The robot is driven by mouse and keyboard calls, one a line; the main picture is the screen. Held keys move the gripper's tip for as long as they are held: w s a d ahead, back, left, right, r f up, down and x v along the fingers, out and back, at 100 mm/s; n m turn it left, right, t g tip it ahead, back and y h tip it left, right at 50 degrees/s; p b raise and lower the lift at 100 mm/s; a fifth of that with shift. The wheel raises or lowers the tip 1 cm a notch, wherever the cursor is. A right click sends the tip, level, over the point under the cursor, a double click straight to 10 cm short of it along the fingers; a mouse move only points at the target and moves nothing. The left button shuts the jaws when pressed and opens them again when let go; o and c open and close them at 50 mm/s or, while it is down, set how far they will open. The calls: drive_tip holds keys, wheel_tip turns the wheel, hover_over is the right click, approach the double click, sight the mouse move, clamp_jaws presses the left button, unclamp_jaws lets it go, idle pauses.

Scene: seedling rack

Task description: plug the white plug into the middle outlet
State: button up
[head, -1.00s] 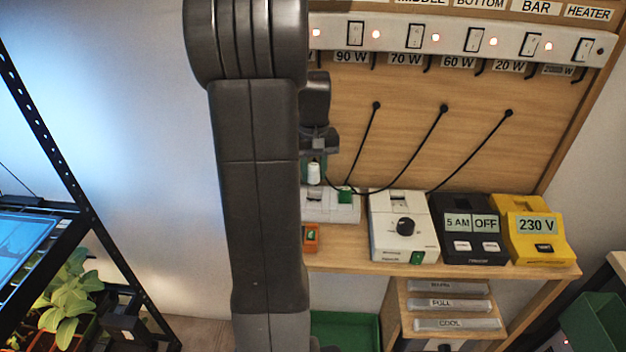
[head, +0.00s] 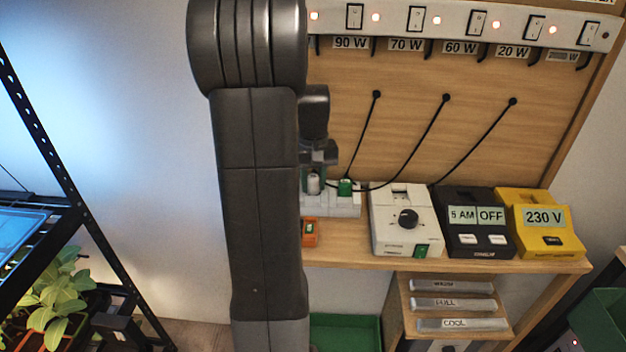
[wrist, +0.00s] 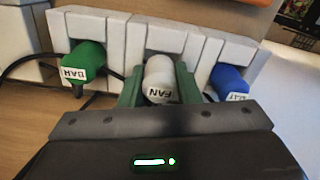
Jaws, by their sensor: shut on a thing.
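The white plug (wrist: 160,79), labelled FAN, is between the green fingers of my gripper (wrist: 159,90). My gripper is shut on it and holds it at the middle outlet of the white power strip (wrist: 113,28). Its front end is hidden, so I cannot tell how deep it sits. A green plug (wrist: 87,62) is at the outlet left of it and a blue plug (wrist: 230,80) at the outlet right of it. In the head view, the white plug (head: 314,185) shows beside the green plug (head: 345,187) on the strip (head: 346,211); my arm hides the rest.
Right of the strip stand a white dial box (head: 392,236), a black timer (head: 478,228) and a yellow 230 V box (head: 544,236). A small orange device (head: 310,238) lies in front of the strip. Black cables hang from the wooden panel (head: 415,130) behind.

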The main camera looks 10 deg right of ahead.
drive_tip(key=shift+s+f, duration=0.25)
drive_tip(key=shift+f, duration=0.3)
drive_tip(key=o, duration=0.9)
drive_tip(key=shift+a, duration=0.1)
drive_tip(key=shift+o, duration=0.8)
drive_tip(key=shift+w+r, duration=0.15)
drive_tip(key=shift+r, duration=4.15)
drive_tip(key=shift+f, duration=0.1)
wheel_tip(320, 180, down, 7)
drive_tip(key=shift+w+f, duration=0.1)
drive_tip(key=shift+f, duration=0.05)
